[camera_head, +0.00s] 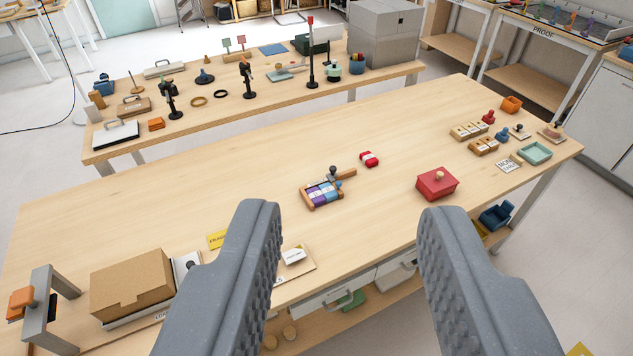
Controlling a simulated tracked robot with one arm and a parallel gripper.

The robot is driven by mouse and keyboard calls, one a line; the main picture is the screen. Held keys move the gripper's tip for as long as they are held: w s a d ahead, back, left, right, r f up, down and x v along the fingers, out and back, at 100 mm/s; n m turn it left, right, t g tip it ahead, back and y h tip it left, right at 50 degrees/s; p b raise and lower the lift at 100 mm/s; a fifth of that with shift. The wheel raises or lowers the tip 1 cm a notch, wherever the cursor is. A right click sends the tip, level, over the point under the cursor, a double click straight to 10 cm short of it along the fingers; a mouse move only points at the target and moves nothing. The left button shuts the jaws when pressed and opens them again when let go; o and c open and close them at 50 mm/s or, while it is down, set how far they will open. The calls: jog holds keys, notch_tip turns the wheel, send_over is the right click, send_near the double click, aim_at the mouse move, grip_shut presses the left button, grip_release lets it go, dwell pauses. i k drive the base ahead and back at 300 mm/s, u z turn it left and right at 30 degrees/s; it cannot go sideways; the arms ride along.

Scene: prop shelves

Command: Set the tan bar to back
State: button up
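A tan bar (346,175) lies on the table just behind a small wooden tray (308,203) of purple, blue and white blocks. A dark knob (333,171) stands at its left end; I cannot tell whether they are joined. I cannot make out any position marks on the bar. My gripper (352,209) is open and empty, its two grey fingers wide apart in the foreground. The bar shows beyond the fingertips, between them, and nothing touches it.
A red box with a knob (436,185) and a small red block (369,159) stand right of the bar. A cardboard box (132,285) is at front left. Stamps and trays (535,152) crowd the right end. The table's left middle is clear.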

aim_at(338, 185)
jog(key=z, duration=0.05)
jog(key=i, duration=1)
jog(key=k, duration=0.5)
jog(key=u, duration=0.4)
jog(key=i, duration=0.75)
jog(key=z, duration=0.05)
